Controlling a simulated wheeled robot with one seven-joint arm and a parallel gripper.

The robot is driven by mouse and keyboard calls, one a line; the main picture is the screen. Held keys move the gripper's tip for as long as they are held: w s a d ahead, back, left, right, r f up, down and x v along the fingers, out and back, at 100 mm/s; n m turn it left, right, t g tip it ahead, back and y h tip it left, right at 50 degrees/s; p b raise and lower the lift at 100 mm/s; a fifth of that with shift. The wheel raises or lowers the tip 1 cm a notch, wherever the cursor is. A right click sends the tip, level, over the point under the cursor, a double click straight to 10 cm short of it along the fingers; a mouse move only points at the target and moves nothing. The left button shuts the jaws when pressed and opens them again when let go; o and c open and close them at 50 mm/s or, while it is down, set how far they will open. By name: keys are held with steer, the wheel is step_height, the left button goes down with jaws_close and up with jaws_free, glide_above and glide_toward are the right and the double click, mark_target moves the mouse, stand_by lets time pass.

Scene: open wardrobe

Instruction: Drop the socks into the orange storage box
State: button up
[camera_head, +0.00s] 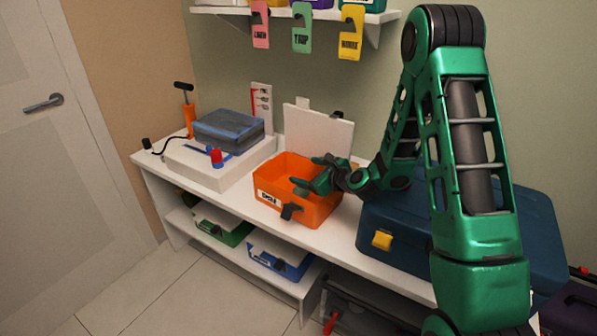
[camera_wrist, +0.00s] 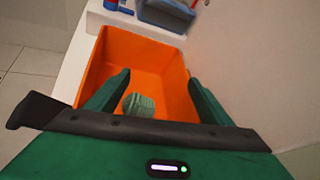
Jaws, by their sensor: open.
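The orange storage box (camera_head: 272,183) stands on the white bench with its white lid (camera_head: 318,130) raised behind it and a label on its front. My gripper (camera_head: 310,174) reaches in over the box from the right. In the wrist view the gripper (camera_wrist: 158,78) is open, its two green fingers apart inside the box's outline (camera_wrist: 118,48). The green striped socks (camera_wrist: 139,105) show between and below the fingers, inside the orange box; I cannot tell whether they rest on its floor. In the head view the socks cannot be told apart from the green fingers.
A dark blue case (camera_head: 530,220) stands right of the box. A white case with a grey-blue bin (camera_head: 228,130) on top stands left. Green (camera_head: 222,228) and blue (camera_head: 280,258) boxes sit on the lower shelf. A wall shelf with hanging tags is above.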

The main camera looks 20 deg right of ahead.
steer(key=v, duration=1)
steer(key=shift+s, duration=0.25)
steer(key=shift+r, duration=0.1)
